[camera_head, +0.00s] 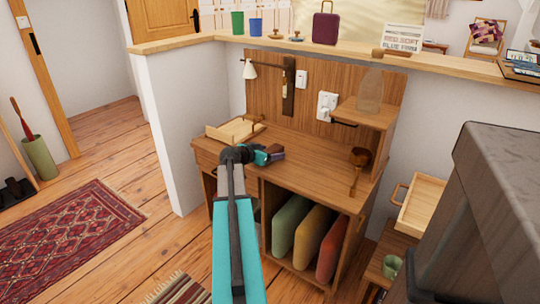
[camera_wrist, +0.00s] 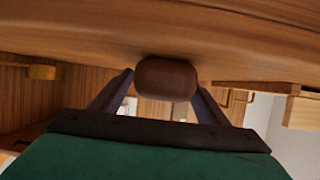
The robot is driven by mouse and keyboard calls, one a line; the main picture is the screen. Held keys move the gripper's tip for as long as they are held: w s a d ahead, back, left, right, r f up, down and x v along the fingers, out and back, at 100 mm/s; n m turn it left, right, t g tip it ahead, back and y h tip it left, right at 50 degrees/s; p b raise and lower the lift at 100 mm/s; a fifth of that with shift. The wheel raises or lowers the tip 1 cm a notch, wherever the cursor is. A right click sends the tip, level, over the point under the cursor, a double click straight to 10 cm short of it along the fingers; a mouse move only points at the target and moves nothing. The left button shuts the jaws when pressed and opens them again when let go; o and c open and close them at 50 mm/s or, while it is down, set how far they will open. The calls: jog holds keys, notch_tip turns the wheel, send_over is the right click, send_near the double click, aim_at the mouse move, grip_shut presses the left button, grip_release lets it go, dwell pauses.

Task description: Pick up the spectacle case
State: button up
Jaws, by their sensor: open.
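The spectacle case appears to be the rounded dark brown object (camera_wrist: 166,78) in the wrist view, resting against the wooden desktop. My gripper (camera_wrist: 167,90) is open, with one finger on each side of the brown object. A gap to the fingers is hard to judge. In the head view my gripper (camera_head: 277,156) is low over the desk (camera_head: 318,160), near its middle. The case cannot be clearly told apart from the dark fingers there.
A wooden tray (camera_head: 232,130) lies left of my gripper on the desk. A brown ladle-like thing (camera_head: 359,160) is at the right. A wall lamp (camera_head: 250,69) hangs above, and a small shelf (camera_head: 365,113) holds a clear bottle (camera_head: 370,90). The desk between is bare.

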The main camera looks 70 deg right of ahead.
aim_at(271, 150)
jog(key=c, duration=1.2)
jog(key=shift+r, duration=0.15)
jog(key=shift+r+p, duration=0.35)
jog(key=shift+r, duration=1.15)
jog(key=shift+s+a+r, duration=0.15)
jog(key=shift+r, duration=0.05)
jog(key=s+a, duration=0.6)
jog(key=s+a+r+p, duration=0.1)
jog(key=s+a, duration=0.2)
jog(key=s, duration=0.1)
jog(key=shift+w+d+f+b, duration=0.1)
jog(key=shift+d+b, duration=0.05)
jog(key=shift+b, duration=1.2)
